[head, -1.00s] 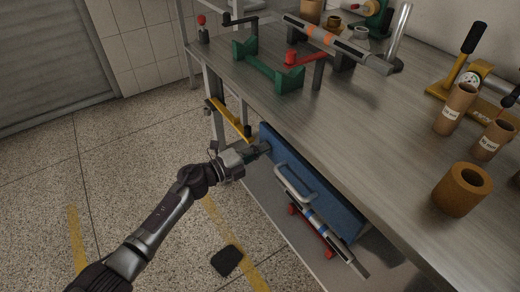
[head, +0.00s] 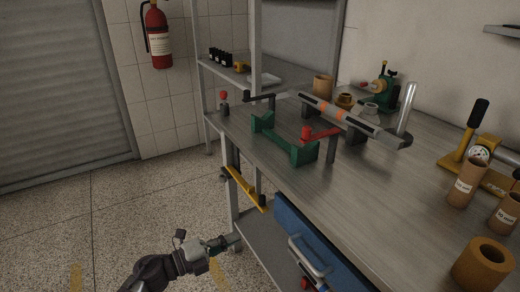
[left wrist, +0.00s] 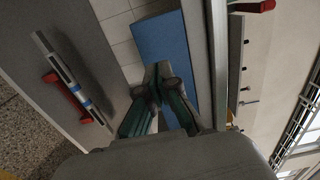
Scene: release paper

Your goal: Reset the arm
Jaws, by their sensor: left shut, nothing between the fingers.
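My left gripper (head: 232,241) is shut and empty in the head view, low at the left end of the metal workbench, beside the blue drawer front (head: 318,246). It also shows in the left wrist view (left wrist: 158,72), its fingertips together in front of the blue panel (left wrist: 160,42). Whether it touches the panel cannot be told from the wrist view. My right gripper is not in view.
The workbench (head: 370,190) carries a green stand (head: 285,143), a long tube assembly (head: 345,118) and brown paper rolls (head: 484,263). A yellow bar (head: 245,187) sits at the bench's left leg. A fire extinguisher (head: 157,36) hangs on the wall. Floor at left is clear.

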